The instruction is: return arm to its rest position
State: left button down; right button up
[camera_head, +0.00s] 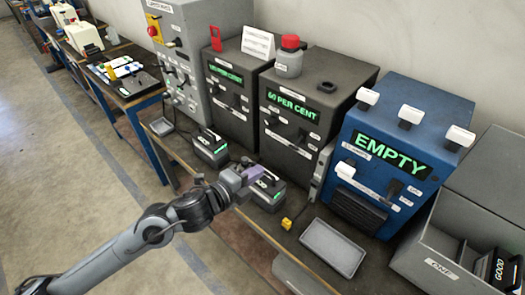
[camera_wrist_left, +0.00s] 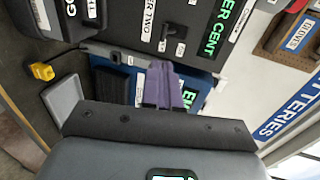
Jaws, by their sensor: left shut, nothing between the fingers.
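My left arm comes in from the lower left in the head view. Its gripper (camera_head: 250,174), with purple fingers, is shut and empty. It is over the front of the bench, in front of the dark cabinet reading 60 PER CENT (camera_head: 290,115), and covers part of a dark battery unit (camera_head: 268,192). In the left wrist view the purple fingers (camera_wrist_left: 172,88) are together, with the blue EMPTY cabinet (camera_wrist_left: 205,85) behind them. My right gripper is in neither view.
A second battery unit (camera_head: 209,148) stands left of the gripper. A yellow plug (camera_head: 286,224) and a grey tray (camera_head: 333,248) lie to its right. The blue cabinet (camera_head: 385,150) and a grey bin labelled ONE (camera_head: 440,266) stand further right. The floor (camera_head: 60,190) at left is open.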

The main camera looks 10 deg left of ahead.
pick_arm(q)
jog(key=shift+f, duration=0.1)
jog(key=s+d+f+n+g, duration=0.1)
jog(key=s+d+f+n, duration=0.2)
jog(key=s+f, duration=0.45)
jog(key=s+d+f+n+g, duration=0.2)
jog(key=s+f+n, duration=0.1)
jog(key=s+f, duration=0.4)
jog(key=s+a+f+n+g+y, duration=0.3)
jog(key=s+a+n, duration=0.4)
jog(key=s+n, duration=0.1)
jog(key=s+a+f+n+g+y, duration=0.3)
jog(key=s+a+n+g+y, duration=0.1)
jog(key=s+a+n, duration=0.3)
notch_tip(320, 180, up, 34)
jog(key=s+p, duration=0.1)
jog(key=p, duration=3.2)
jog(key=shift+s+d+f, duration=0.25)
jog(key=shift+s+d, duration=0.05)
jog(key=shift+d, duration=0.05)
